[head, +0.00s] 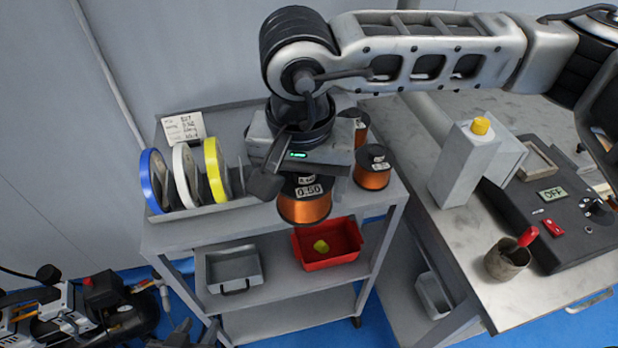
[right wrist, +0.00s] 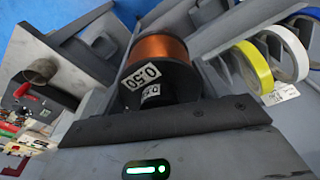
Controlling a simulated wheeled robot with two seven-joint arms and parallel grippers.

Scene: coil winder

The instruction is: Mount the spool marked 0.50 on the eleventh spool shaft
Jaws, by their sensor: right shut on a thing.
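The spool marked 0.50 (head: 304,208) has copper-orange wire and dark flanges. It also shows large in the right wrist view (right wrist: 160,75), with its 0.50 label facing the camera. My right gripper (head: 303,180) is shut on this spool near the front edge of the trolley top. The gripper hides part of the spool, and I cannot tell whether it clears the surface. My left gripper (head: 190,334) shows only partly at the bottom edge of the head view, with its fingers apart and nothing seen between them. No numbered spool shaft can be made out.
A grey trolley (head: 205,228) carries blue, white and yellow reels (head: 183,177) in a rack, a note card (head: 184,128) and another copper spool (head: 372,168). A red bin (head: 328,242) sits on its lower shelf. The workbench (head: 455,238) at right holds a controller and a cup.

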